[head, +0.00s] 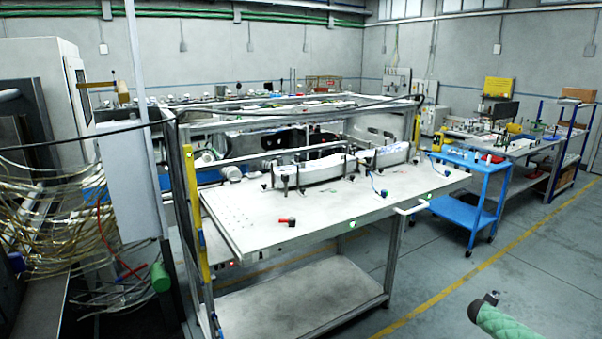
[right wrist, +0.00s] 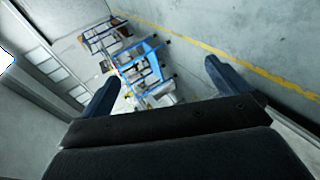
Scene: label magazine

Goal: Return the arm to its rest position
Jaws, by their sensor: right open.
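My right gripper (right wrist: 162,70) is open and empty in the right wrist view, its two dark blue fingers wide apart with nothing between them. A green padded part with a dark end (head: 497,322), which looks like my right arm, shows at the lower right of the head view, over the floor and apart from the table. Its gripper cannot be made out there. My left gripper is not in view. The white work table (head: 300,222) stands in the middle of the head view, with white curved magazine parts (head: 325,170) along its back.
A small red-and-black item (head: 287,221) lies on the table. A blue cart (head: 468,190) stands to its right, with a workbench (head: 520,148) behind. Loose cables (head: 55,215) and a grey post (head: 150,130) are at left. The floor (head: 450,265) at right is clear.

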